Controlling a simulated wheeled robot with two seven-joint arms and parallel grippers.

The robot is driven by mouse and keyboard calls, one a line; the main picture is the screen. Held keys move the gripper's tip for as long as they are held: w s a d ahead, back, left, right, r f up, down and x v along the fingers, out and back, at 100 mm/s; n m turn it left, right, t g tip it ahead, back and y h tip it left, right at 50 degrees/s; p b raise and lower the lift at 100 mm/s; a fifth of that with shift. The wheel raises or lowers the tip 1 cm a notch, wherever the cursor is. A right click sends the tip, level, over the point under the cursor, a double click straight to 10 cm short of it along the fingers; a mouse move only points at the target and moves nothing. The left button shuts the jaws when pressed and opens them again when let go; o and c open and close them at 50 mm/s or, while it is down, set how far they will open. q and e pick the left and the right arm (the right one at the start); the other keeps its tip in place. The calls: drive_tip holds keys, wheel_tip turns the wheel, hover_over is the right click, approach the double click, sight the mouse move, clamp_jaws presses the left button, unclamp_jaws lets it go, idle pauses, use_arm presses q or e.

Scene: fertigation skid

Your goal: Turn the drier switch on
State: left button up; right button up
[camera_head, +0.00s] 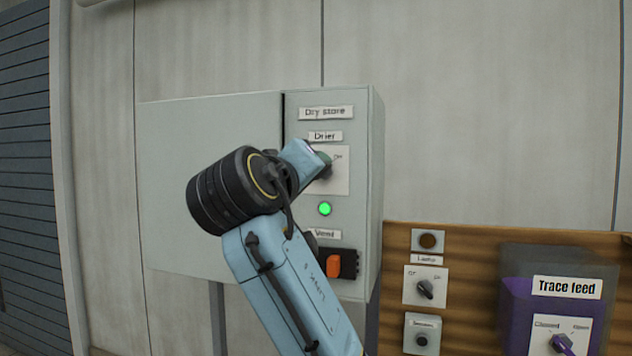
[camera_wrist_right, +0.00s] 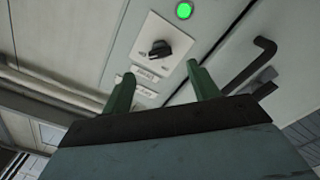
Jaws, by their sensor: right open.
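The drier switch is a black rotary knob on a pale square plate (camera_head: 340,184) under the "Drier" label, on the grey dry store cabinet. In the head view my right gripper (camera_head: 326,161) is in front of the plate and hides much of the knob. In the right wrist view the knob (camera_wrist_right: 160,49) is clear, ahead of the tips of my right gripper (camera_wrist_right: 161,72). The two green fingers are spread with nothing between them; contact with the knob does not show. The knob's pointing direction is hard to tell. A green lamp (camera_head: 325,209) below the plate is lit. My left gripper is not in view.
Below the lamp is a "Vent" label with an orange switch (camera_head: 333,265), partly behind my arm. A black handle (camera_wrist_right: 250,66) sits on the cabinet beside the fingers. Further right are a lower rotary switch (camera_head: 425,289) on a wooden board and a purple Trace feed box (camera_head: 517,305).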

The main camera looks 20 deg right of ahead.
drive_tip(key=shift+v, duration=2.35)
